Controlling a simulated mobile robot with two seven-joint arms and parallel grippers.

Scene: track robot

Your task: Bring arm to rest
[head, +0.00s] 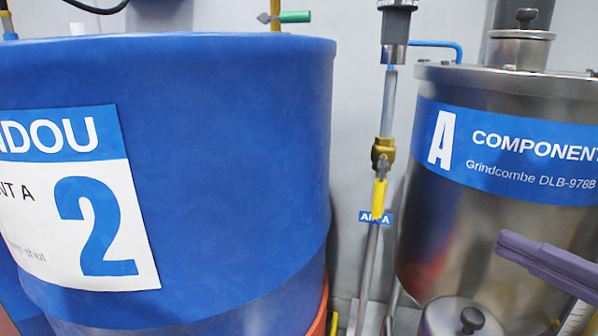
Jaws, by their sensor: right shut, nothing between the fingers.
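My right gripper (515,249) comes in from the right edge as a slim purple-grey shape. It is shut and empty. It shows in front of the lower part of the steel tank, and the frame cuts off most of its arm. I cannot tell how far it is from the tank. My left gripper is not in view.
A large blue drum (235,180) with a "2" label fills the left. A steel tank (440,220) labelled "A COMPONENT" stands at the right. Between them is a vertical pipe (367,270) with a yellow-handled valve (379,198). A smaller steel lid (445,318) is below. A pale wall is behind.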

